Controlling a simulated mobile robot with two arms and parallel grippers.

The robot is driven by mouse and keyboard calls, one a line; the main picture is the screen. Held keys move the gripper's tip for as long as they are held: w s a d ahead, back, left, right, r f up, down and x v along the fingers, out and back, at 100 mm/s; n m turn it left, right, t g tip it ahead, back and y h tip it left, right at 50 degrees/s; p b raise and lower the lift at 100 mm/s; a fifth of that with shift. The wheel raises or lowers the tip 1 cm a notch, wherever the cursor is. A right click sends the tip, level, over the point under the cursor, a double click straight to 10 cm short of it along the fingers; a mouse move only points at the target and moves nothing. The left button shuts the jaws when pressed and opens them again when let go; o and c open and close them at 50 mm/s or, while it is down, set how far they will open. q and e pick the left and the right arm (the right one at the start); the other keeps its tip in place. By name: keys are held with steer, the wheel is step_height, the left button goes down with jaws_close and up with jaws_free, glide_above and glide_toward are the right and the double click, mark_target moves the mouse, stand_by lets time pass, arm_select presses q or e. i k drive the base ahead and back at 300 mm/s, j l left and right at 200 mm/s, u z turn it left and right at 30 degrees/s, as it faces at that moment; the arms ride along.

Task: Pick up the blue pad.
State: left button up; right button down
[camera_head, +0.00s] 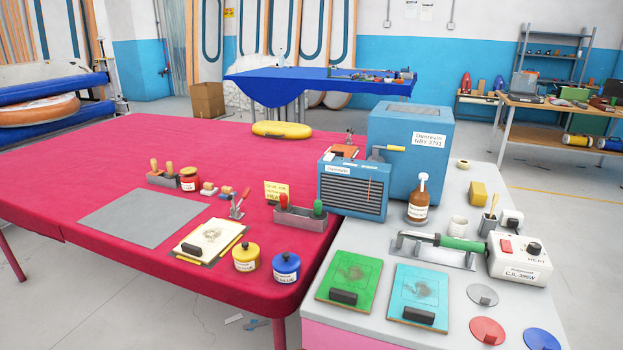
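A light-blue flat square pad (437,298) lies on the grey-white worktop at the lower right. It has a dark smudge in its middle, and a black block (418,315) sits on its near edge. A similar green pad (362,273) with a black block lies just left of it, with a narrow gap between them. A small round blue disc (541,340) lies at the bottom right, partly cut off by the picture edge. Neither of my grippers shows in this view.
The grey worktop (376,238) also bears a heat sealer (443,244), a white control box (518,260), a brown bottle (418,203), a blue heater (352,190), and grey (482,294) and red (487,330) discs. The red-covered table (70,190) adjoins it on the left.

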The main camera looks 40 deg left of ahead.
mark_target(226, 191)
steer(key=u, duration=1.75)
